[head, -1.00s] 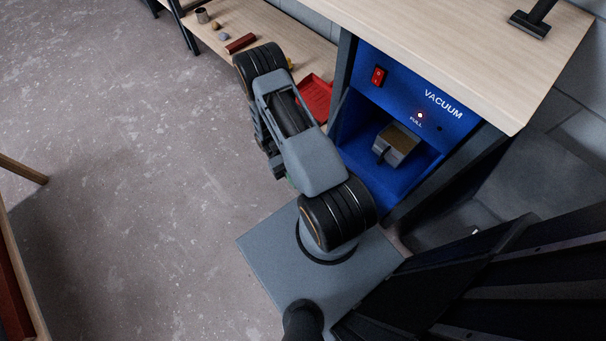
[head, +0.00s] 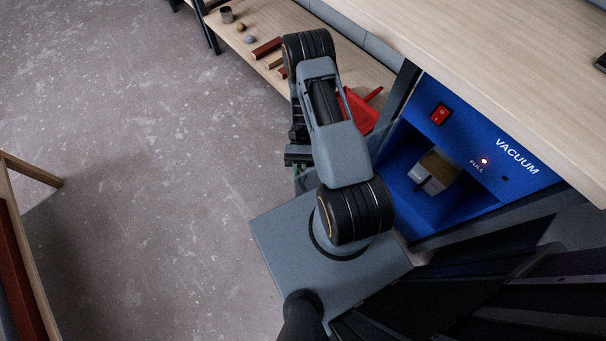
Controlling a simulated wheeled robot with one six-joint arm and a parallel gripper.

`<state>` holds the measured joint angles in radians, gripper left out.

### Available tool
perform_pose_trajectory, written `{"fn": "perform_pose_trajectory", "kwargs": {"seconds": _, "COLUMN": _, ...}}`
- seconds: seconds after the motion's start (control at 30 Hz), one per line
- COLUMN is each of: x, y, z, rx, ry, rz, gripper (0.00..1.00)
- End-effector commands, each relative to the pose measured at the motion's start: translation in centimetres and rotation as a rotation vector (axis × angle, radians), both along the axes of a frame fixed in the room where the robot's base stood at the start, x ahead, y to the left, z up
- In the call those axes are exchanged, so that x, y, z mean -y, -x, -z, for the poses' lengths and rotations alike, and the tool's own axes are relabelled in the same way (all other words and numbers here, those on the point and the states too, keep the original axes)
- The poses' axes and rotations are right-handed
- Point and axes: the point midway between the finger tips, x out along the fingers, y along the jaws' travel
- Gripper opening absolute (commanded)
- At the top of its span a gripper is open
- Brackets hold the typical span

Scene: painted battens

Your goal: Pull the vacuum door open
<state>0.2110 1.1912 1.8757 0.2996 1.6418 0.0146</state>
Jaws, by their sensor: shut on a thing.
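The vacuum (head: 470,131) is a blue cabinet front under the bench at the right of the head view. It has a red switch (head: 440,114) and a lit light marked FULL. Its recess stands open, with a grey and brown box (head: 437,172) with a grip inside. I cannot make out a separate door panel. My gripper (head: 298,158) is left of the cabinet, pointing down, clear of the recess. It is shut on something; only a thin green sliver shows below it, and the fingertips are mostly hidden.
A low shelf (head: 262,30) at the top holds a cup (head: 226,14), small balls and several battens. A red tray (head: 362,108) is behind my arm. The bench top (head: 480,50) overhangs the vacuum. A wooden frame (head: 32,172) stands at the left edge. The floor between is clear.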

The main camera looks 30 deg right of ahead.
Motion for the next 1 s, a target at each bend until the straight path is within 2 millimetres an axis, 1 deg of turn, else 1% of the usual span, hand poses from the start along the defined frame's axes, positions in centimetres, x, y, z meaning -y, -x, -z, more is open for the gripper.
{"fn": "perform_pose_trajectory", "kwargs": {"seconds": 0.4, "x": -0.1, "y": -0.1, "z": 0.0, "rx": -0.002, "ry": -0.001, "rz": 0.002, "gripper": 0.0}}
{"fn": "perform_pose_trajectory", "kwargs": {"seconds": 0.43, "x": -0.1, "y": -0.1, "z": 0.0, "rx": -0.002, "ry": -0.001, "rz": 0.001, "gripper": 0.13}}
{"fn": "perform_pose_trajectory", "kwargs": {"seconds": 0.5, "x": -0.2, "y": -0.1, "z": 0.0, "rx": -0.001, "ry": 0.0, "rz": 0.001, "gripper": 0.2}}
{"fn": "perform_pose_trajectory", "kwargs": {"seconds": 0.53, "x": -0.2, "y": -0.1, "z": 0.0, "rx": -0.001, "ry": 0.0, "rz": 0.001, "gripper": 0.21}}
{"fn": "perform_pose_trajectory", "kwargs": {"seconds": 0.73, "x": -0.2, "y": -0.1, "z": 0.0, "rx": -0.001, "ry": 0.0, "rz": 0.0, "gripper": 0.21}}
{"fn": "perform_pose_trajectory", "kwargs": {"seconds": 0.83, "x": 0.0, "y": -0.4, "z": 0.1, "rx": 0.001, "ry": 0.0, "rz": 0.0, "gripper": 0.21}}
{"fn": "perform_pose_trajectory", "kwargs": {"seconds": 0.93, "x": 0.5, "y": -1.4, "z": 0.1, "rx": 0.003, "ry": -0.001, "rz": 0.001, "gripper": 0.21}}
{"fn": "perform_pose_trajectory", "kwargs": {"seconds": 1.0, "x": 1.2, "y": -2.5, "z": 0.1, "rx": 0.003, "ry": 0.001, "rz": 0.001, "gripper": 0.21}}
